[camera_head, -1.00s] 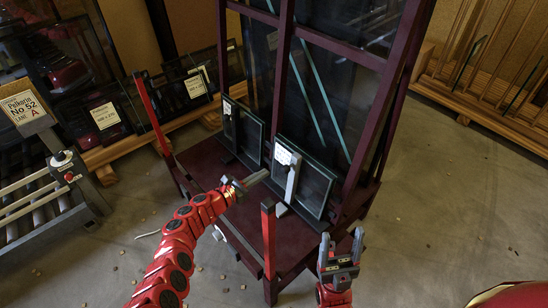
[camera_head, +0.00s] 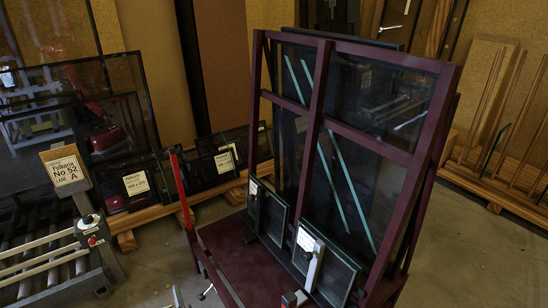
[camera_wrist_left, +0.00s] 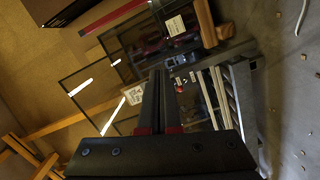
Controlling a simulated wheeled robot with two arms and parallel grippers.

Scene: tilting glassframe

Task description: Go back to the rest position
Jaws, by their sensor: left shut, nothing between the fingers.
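In the head view only a small grey tip of my left gripper (camera_head: 178,298) shows at the bottom edge, left of the dark red rack. In the left wrist view my left gripper (camera_wrist_left: 158,74) shows its two dark fingers pressed together, with nothing between them. It points over the floor area towards the roller table and the leaning framed panes. My right gripper is out of the head view.
The dark red rack (camera_head: 313,120) holds glass panes and small framed panes (camera_head: 325,268) on its base. The roller conveyor (camera_head: 40,268) with a "Polkone No 52" sign (camera_head: 66,172) stands left. More panes (camera_head: 135,184) lean behind. Floor at right (camera_head: 470,250) is clear.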

